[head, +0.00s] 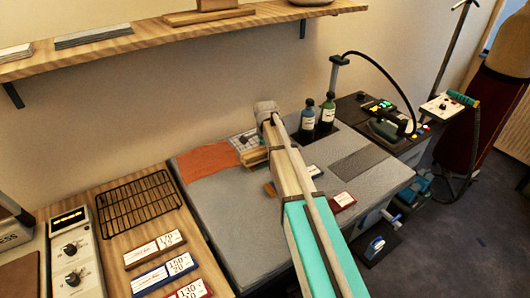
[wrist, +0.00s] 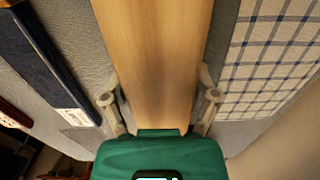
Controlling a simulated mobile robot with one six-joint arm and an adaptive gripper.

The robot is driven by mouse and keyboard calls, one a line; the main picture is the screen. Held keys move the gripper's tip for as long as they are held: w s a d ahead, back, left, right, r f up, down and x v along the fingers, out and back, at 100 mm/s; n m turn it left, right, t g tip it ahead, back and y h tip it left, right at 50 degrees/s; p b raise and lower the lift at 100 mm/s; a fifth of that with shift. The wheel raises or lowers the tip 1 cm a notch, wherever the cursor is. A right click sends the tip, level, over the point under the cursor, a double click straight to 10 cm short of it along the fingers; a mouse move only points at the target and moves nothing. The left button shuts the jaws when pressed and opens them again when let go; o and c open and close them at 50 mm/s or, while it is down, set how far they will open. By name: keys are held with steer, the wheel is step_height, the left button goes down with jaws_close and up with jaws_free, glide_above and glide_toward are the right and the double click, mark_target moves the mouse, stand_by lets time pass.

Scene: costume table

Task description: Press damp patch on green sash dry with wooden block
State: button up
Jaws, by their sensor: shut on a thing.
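In the wrist view my gripper (wrist: 160,92) is shut on a long pale wooden block (wrist: 155,45), with a finger along each side of it. In the head view a wooden piece (head: 254,157), probably this block, shows beside my arm over the grey table pad; my arm hides most of my gripper. I cannot tell whether the block touches the surface below. I cannot make out the green sash or a damp patch in either view; the teal length in the head view appears to be my arm.
A checked cloth (head: 243,139) lies near the block, also in the wrist view (wrist: 278,60). A rust-brown cloth (head: 207,161) lies to its left. Two bottles (head: 327,113) stand behind my arm. A red labelled block (head: 342,201) lies right. A black rack (head: 139,199) is left.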

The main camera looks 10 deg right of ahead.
steer(key=shift+f, duration=0.25)
steer(key=shift+w+d, duration=0.2)
steer(key=shift+d, duration=0.4)
steer(key=shift+w+d, duration=0.2)
steer(key=shift+d, duration=0.35)
steer(key=shift+s+a, duration=0.25)
steer(key=shift+a, duration=0.35)
steer(key=shift+s+a, duration=0.2)
steer(key=shift+a, duration=0.35)
steer(key=shift+r, duration=0.35)
steer(key=shift+r+p, duration=3.4)
steer(key=shift+p, duration=0.2)
steer(key=shift+f, duration=0.2)
steer(key=f+b, duration=0.4)
steer(key=d+f+b, duration=0.1)
steer(key=f+b, duration=0.1)
steer(key=b, duration=0.1)
steer(key=shift+w+f, duration=0.2)
steer(key=shift+f, duration=0.2)
